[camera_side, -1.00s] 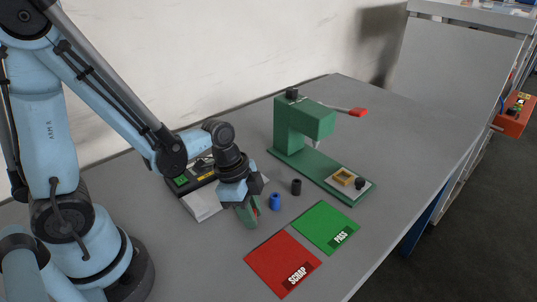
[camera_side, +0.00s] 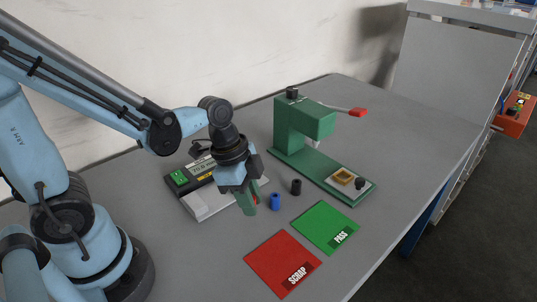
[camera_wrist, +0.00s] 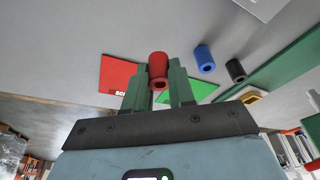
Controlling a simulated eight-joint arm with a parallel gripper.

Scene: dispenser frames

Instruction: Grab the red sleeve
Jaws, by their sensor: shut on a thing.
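The red sleeve (camera_wrist: 158,68) is a short hollow cylinder between the two green fingers of my gripper (camera_wrist: 159,80) in the wrist view. My gripper is shut on it. In the side view my gripper (camera_side: 248,203) points down beside the blue sleeve, and only a sliver of the red sleeve (camera_side: 257,198) shows; the fingers hide most of it. I cannot tell how far above the table it is held.
A blue sleeve (camera_side: 275,202) and a black sleeve (camera_side: 296,187) stand to the right. Red SCRAP (camera_side: 272,256) and green PASS (camera_side: 318,222) mats lie in front. A green press (camera_side: 288,137) stands behind. A scale-like device (camera_side: 207,204) is left of my gripper.

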